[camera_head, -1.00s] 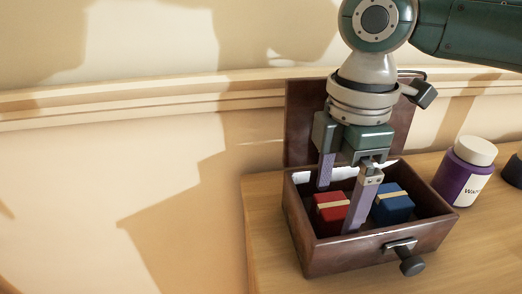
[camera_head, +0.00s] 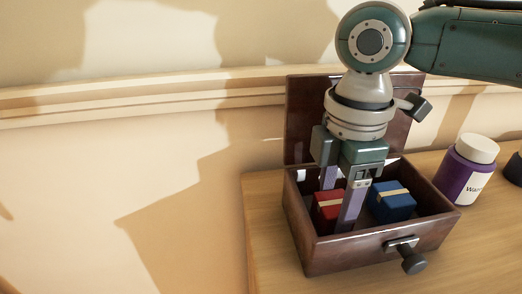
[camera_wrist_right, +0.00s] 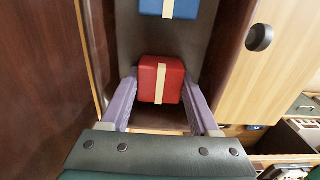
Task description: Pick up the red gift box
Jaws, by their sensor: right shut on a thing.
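The red gift box (camera_head: 327,211) with a pale ribbon sits inside the open brown wooden box (camera_head: 330,256), on its left side. My right gripper (camera_head: 338,205) reaches down into the box, and its fingers are shut on the red gift box. In the right wrist view the red gift box (camera_wrist_right: 160,80) lies between the two purple fingers (camera_wrist_right: 158,100). One finger hides part of it in the head view. A blue gift box (camera_head: 391,203) sits to its right, apart from it; it also shows in the right wrist view (camera_wrist_right: 170,8). My left gripper is not in view.
The wooden box's raised lid (camera_head: 300,120) stands behind the gripper, and a dark knob (camera_head: 413,263) sticks out at its front. A purple jar (camera_head: 465,172) with a white cap stands to the right on the table (camera_head: 262,225). The wall is close behind.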

